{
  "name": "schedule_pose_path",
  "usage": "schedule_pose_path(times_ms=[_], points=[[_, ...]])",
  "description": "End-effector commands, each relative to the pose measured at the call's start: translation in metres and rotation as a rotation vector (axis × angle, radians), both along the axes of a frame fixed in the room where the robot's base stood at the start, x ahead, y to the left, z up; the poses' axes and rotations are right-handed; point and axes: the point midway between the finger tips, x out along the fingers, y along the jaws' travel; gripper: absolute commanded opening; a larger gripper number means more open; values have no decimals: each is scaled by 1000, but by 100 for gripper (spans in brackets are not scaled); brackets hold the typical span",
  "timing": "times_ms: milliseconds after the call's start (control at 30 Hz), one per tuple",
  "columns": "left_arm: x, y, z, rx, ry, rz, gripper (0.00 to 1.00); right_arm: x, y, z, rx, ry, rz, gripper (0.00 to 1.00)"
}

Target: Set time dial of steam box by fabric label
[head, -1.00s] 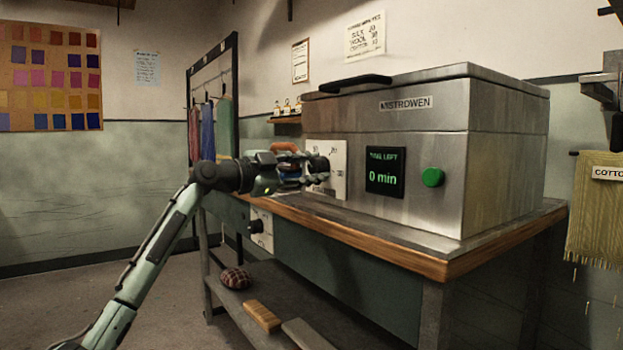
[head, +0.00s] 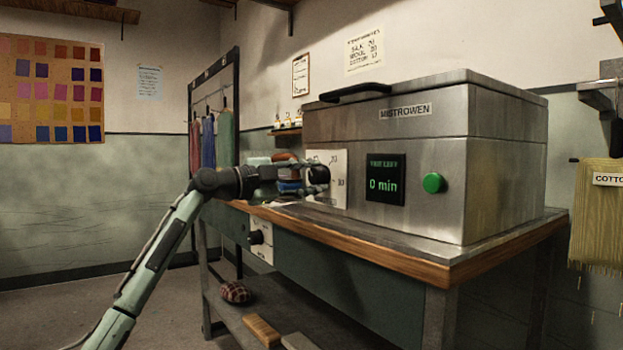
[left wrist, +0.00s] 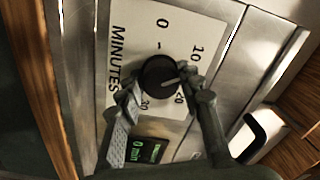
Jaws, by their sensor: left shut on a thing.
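The steam box (head: 480,200) is a steel box on a bench, with a dark display (head: 385,179) reading 0 min. Its time dial is a black knob (left wrist: 159,76) on a white plate marked MINUTES, with 0, 10, 20 and 30 around it. The knob's pale mark points toward the 10–20 side in the left wrist view. My left gripper (head: 312,180) is at the knob, its fingers (left wrist: 165,95) shut around it. A yellow fabric with a label reading "COTTO", cut off by the frame, (head: 608,180) hangs at the right edge. My right gripper is out of view.
A green button (head: 433,183) sits right of the display. A wall chart (head: 364,50) hangs above the box. The wooden bench edge (head: 350,243) runs below my left gripper. Coloured cloths (head: 208,140) hang on a rack behind the arm.

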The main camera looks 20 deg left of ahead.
Motion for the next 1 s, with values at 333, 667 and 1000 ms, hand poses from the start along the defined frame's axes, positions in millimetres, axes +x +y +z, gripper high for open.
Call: schedule_pose_path(times_ms=[333,667,1000], points=[[0,1,2,-2,-3,2,56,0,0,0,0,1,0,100],[-8,7,0,0,-2,2,56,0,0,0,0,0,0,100],[-63,49,-3,0,-1,4,56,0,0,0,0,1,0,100]])
